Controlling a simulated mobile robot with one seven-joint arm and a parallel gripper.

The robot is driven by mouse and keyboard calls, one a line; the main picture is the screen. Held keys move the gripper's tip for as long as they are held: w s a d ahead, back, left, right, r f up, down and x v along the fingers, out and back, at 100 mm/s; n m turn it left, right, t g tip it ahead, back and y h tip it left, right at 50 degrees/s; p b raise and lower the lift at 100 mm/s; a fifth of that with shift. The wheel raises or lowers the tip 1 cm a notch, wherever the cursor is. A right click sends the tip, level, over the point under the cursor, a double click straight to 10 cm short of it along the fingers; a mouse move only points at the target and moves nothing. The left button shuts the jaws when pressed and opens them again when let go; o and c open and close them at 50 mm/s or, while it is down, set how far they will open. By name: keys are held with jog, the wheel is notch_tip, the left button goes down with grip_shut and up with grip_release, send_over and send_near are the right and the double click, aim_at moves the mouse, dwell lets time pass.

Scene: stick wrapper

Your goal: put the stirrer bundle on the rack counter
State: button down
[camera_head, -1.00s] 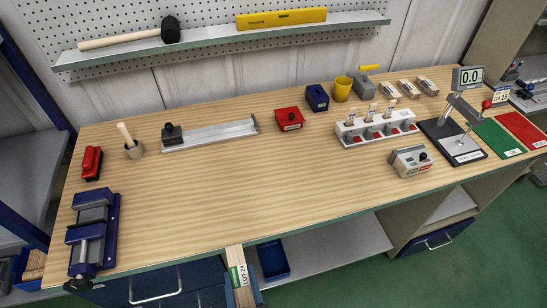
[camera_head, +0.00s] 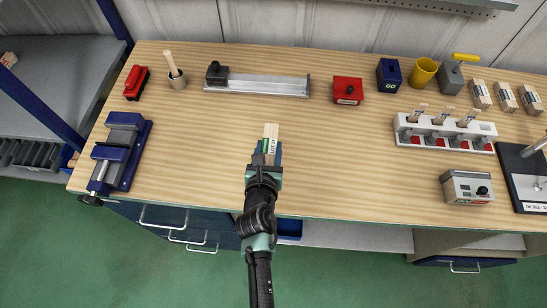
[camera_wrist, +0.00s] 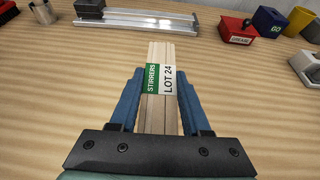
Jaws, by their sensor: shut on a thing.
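The stirrer bundle (camera_head: 270,135) is a bunch of pale wooden sticks with a green and white band. In the wrist view the bundle (camera_wrist: 173,52) points away from me, its band reading STIRRERS, LOT 24. My gripper (camera_head: 266,158) is shut on it, with a blue finger on each side; the gripper also shows in the wrist view (camera_wrist: 160,95). The bundle is over the front middle of the wooden bench; its height above the top is hard to tell. A grey shelf (camera_head: 55,75) with blue posts stands left of the bench. I cannot tell whether it is the rack counter.
A blue vise (camera_head: 122,150) stands at the bench's left end. A red box (camera_head: 348,90) and a white socket rack (camera_head: 445,132) are to the right. Bare wood surrounds the bundle.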

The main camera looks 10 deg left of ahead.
aim_at(269, 158)
jog(key=shift+w+f+b, duration=0.1)
jog(key=shift+f+b, duration=1.2)
jog(key=shift+f, duration=1.1)
jog(key=shift+f, duration=0.2)
jog(key=shift+c, duration=1.8)
grip_release()
jog(key=shift+r, duration=0.2)
